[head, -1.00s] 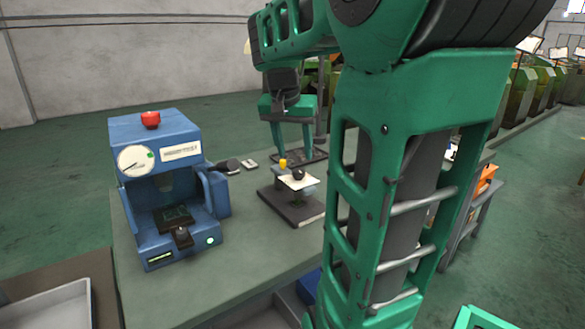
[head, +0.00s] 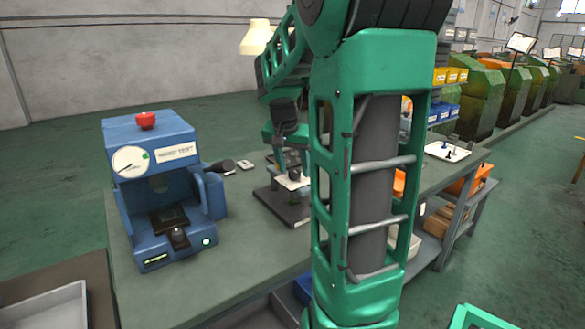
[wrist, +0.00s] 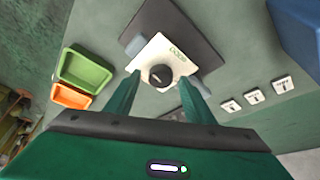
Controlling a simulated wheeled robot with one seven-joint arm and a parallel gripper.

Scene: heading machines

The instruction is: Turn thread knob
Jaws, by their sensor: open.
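A black round knob (wrist: 160,74) sits on a white plate (wrist: 174,55) of a small device with a dark base (wrist: 190,25) in the wrist view. In the head view the knob (head: 294,174) and dark base (head: 284,207) are on the bench, partly hidden by my arm. My gripper (wrist: 161,78) is open, with its two green fingers on either side of the knob and apart from each other. In the head view my gripper (head: 289,160) is above the device. Whether the fingers touch the knob cannot be told.
A blue machine (head: 162,190) with a red button and dial stands left on the bench (head: 240,260). Green (wrist: 86,72) and orange (wrist: 70,96) bins show in the wrist view. Several small white labelled tiles (wrist: 257,97) lie to the right.

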